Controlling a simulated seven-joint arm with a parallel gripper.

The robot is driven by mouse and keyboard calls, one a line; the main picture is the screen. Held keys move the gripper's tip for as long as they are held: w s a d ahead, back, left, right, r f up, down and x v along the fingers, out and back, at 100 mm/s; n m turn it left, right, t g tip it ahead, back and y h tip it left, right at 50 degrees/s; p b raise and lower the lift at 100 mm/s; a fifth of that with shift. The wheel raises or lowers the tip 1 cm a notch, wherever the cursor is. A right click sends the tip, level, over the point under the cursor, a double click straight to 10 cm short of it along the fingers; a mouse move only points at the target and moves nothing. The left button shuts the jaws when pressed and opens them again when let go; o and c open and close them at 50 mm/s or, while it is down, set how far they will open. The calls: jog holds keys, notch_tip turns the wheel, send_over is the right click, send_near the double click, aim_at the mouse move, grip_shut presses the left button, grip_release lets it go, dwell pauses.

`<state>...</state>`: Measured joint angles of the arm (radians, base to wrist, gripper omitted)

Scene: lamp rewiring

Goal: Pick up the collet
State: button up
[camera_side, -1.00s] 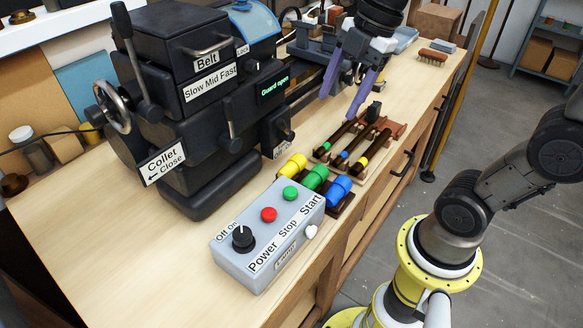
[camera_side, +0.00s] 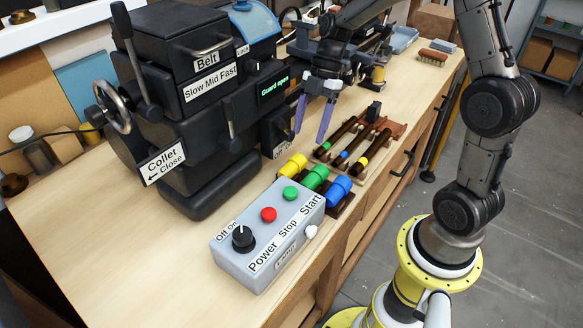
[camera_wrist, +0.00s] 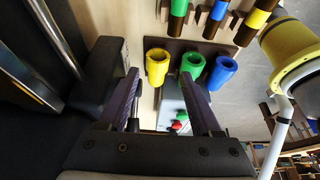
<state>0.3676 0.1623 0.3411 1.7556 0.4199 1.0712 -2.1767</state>
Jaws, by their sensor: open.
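Three collets, yellow (camera_side: 292,167), green (camera_side: 314,178) and blue (camera_side: 337,189), sit side by side in a dark rack (camera_side: 346,205) on the bench. They also show in the wrist view as a yellow collet (camera_wrist: 157,67), a green collet (camera_wrist: 192,66) and a blue collet (camera_wrist: 222,72), with hollow ends visible. My gripper (camera_side: 311,132) has purple fingers spread open, with nothing between them. It hangs behind the collets, nearest the yellow and green ones, apart from them. In the wrist view my gripper (camera_wrist: 160,78) frames the yellow collet, and its right finger overlaps the green one.
The black lathe (camera_side: 205,120) stands close at the left of my gripper. Colour-banded dark rods (camera_side: 350,145) lie in a wooden holder behind the collets. The grey control box (camera_side: 268,240) stands in front of them. The bench's front left is clear.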

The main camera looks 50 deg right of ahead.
aim_at(300, 155)
jog(key=shift+x, duration=3.65)
jog(key=shift+w+a+r, duration=0.1)
jog(key=shift+w+a, duration=0.05)
jog(key=shift+w, duration=0.05)
grip_shut()
